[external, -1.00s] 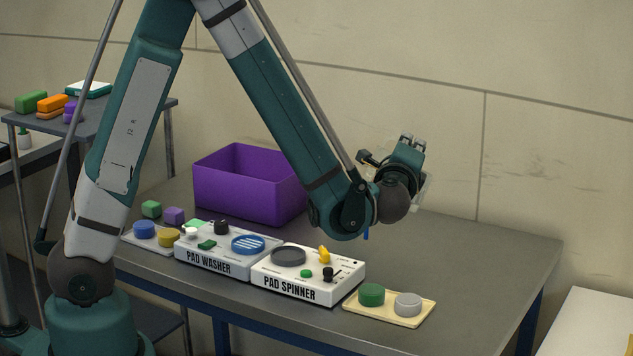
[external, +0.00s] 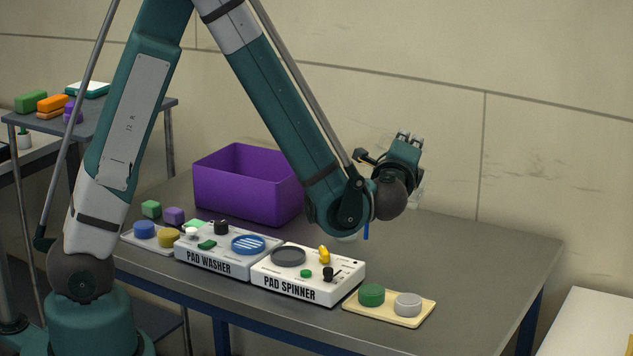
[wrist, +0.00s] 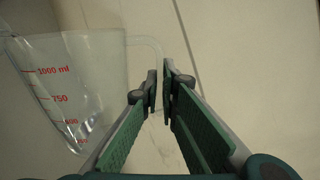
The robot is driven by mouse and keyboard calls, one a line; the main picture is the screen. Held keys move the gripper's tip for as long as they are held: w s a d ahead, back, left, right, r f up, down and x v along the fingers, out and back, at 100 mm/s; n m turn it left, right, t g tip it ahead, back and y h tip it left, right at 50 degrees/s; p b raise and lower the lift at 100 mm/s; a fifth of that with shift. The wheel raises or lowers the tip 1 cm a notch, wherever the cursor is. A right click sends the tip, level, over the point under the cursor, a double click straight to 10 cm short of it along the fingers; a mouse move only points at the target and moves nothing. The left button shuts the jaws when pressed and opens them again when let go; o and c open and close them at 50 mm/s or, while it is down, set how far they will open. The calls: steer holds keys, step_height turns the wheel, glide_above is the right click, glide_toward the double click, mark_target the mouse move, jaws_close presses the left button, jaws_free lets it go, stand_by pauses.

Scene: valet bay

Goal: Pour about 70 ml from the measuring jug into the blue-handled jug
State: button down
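The measuring jug (wrist: 85,70) is clear with red markings such as 1000 ml and 750, and fills the left of the wrist view. It looks tilted there; its liquid level cannot be made out. My gripper (wrist: 160,88) is shut on its clear handle (wrist: 148,42), which runs between the finger pads. In the external view my gripper (external: 404,150) is raised above the table, and the jug is mostly hidden behind it. The blue-handled jug shows only as a blue handle (external: 366,231) below my wrist; its clear body is mostly hidden behind my arm.
A purple bin (external: 245,190) stands at the back of the table (external: 470,255). The pad washer (external: 215,262) and pad spinner (external: 300,289) sit in front. A cream tray (external: 388,314) holds a green and a grey pad. The table's right side is clear.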

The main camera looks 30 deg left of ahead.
steer(key=shift+s+a+r+n, duration=0.15)
steer(key=shift+a+r+n, duration=0.1)
steer(key=shift+a, duration=0.15)
steer(key=shift+s+a+r+n, duration=0.1)
steer(key=shift+a+r+n, duration=0.15)
steer(key=shift+a, duration=0.15)
stand_by(1.7)
steer(key=d+f+m+b, duration=0.1)
steer(key=d+f+m, duration=0.1)
steer(key=w+d+f+m+b, duration=0.1)
steer(key=d+f+b, duration=0.1)
steer(key=shift+w+d+f+m, duration=0.15)
steer(key=shift+w+d+m, duration=0.1)
steer(key=shift+m, duration=0.15)
steer(key=shift+s, duration=0.1)
steer(key=shift+d+f+m+h+b, duration=0.3)
steer(key=shift+d+f+m+b, duration=0.15)
steer(key=shift+f+m+b, duration=0.25)
steer(key=shift+w+f, duration=0.15)
steer(key=shift+w, duration=0.05)
stand_by(1.5)
